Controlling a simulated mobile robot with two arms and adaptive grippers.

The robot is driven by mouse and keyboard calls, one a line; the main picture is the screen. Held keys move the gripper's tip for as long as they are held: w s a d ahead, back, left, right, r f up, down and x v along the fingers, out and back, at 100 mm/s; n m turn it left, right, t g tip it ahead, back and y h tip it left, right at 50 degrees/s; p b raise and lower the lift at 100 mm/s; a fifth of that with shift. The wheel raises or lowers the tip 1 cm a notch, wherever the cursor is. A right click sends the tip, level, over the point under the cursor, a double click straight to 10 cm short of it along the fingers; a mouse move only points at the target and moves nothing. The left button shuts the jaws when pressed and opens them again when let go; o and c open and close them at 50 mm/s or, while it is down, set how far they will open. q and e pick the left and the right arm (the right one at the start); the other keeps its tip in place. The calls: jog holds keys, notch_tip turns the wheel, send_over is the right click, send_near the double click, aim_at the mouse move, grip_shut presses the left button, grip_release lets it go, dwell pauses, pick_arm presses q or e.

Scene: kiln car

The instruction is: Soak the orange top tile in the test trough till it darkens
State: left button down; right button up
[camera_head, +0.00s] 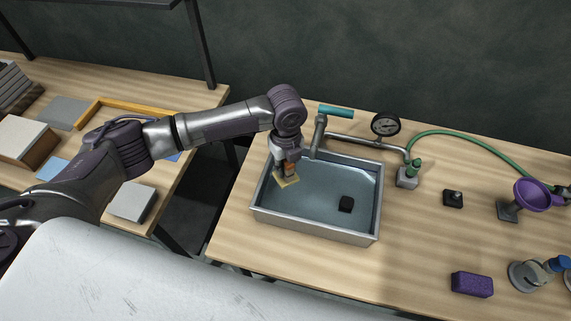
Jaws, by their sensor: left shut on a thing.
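The test trough (318,232) is a grey metal basin of bluish water on the wooden bench. My left gripper (288,173) points down over the trough's left part, shut on a small tile (286,182). The tile's flat face looks pale tan, with an orange patch just above it between the fingers. It is low over the water near the left wall; I cannot tell whether it touches the water. My right gripper is not in view.
A tap with a teal handle (336,112) and a pressure gauge (385,125) stand behind the trough. A green hose (455,133) runs right. A purple funnel (531,195) and purple sponge (472,284) are at right. The left bench holds several tiles and a yellow frame (88,112).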

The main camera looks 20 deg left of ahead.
pick_arm(q)
jog(key=shift+a+r+p, duration=0.1)
jog(key=shift+a+p, duration=0.1)
jog(key=shift+p, duration=0.2)
jog(key=shift+f+b, duration=3.1)
jog(key=shift+f, duration=2.4)
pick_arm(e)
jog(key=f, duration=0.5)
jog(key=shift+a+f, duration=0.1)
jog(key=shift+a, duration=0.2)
pick_arm(q)
jog(key=shift+r+p, duration=0.1)
jog(key=shift+p, duration=0.25)
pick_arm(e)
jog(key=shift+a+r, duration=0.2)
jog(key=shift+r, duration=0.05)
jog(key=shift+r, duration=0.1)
